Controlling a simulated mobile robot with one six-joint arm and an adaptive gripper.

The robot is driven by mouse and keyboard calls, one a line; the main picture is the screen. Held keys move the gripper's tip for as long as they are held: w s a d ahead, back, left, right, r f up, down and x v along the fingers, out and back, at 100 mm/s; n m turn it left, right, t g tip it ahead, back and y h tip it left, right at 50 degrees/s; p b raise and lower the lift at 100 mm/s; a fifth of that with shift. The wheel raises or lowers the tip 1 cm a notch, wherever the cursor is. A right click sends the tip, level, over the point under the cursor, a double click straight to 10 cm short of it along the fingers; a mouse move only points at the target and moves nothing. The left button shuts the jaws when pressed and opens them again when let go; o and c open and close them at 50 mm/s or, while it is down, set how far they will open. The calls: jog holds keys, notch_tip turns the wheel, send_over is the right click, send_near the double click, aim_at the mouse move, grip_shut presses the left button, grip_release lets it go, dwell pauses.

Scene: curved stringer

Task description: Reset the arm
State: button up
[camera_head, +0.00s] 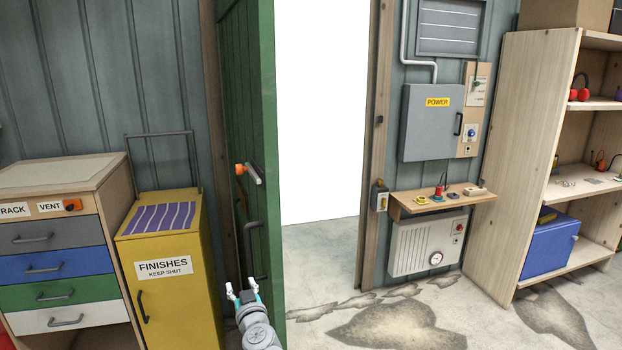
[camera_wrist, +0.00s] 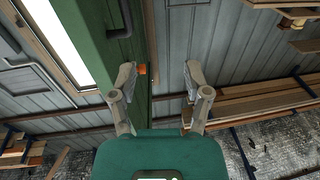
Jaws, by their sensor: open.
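My gripper (camera_head: 242,288) is at the bottom centre of the head view, in front of the lower part of the green door (camera_head: 250,120). It also shows in the wrist view (camera_wrist: 159,76), with its two fingers spread apart and nothing between the tips. My arm rises from the bottom edge of the head view. The door stands open beside a bright doorway. An orange and grey handle (camera_head: 250,173) sits on the door above my gripper. I cannot tell whether my gripper touches the door.
A yellow FINISHES cabinet (camera_head: 163,262) stands left of the door, beside a drawer unit (camera_head: 52,242). Right of the doorway are a grey POWER box (camera_head: 431,122), a small wall shelf (camera_head: 430,203) and a heater (camera_head: 428,245). A wooden rack (camera_head: 530,150) stands far right. The floor before the doorway is clear.

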jog(key=s+d+f+n+g+p, duration=0.1)
jog(key=d+f+g+p, duration=0.1)
jog(key=d+f+g, duration=0.4)
jog(key=s+d+f+n+g+p, duration=0.1)
jog(key=d+f+g+p, duration=0.2)
jog(key=d, duration=0.5)
jog(key=s+d+f+m+g+h, duration=0.2)
jog(key=s+d+m+g+h, duration=0.1)
jog(key=d, duration=0.7)
jog(key=s+d+f+m+g+h, duration=0.2)
jog(key=s+d, duration=0.4)
jog(key=d, duration=0.4)
jog(key=m+g+h, duration=0.1)
jog(key=g+h, duration=0.1)
jog(key=shift+s+d+m+g+p, duration=0.15)
jog(key=shift+m+g+p, duration=0.2)
jog(key=shift+m+g, duration=0.05)
jog(key=shift+f, duration=0.1)
jog(key=shift+s, duration=0.1)
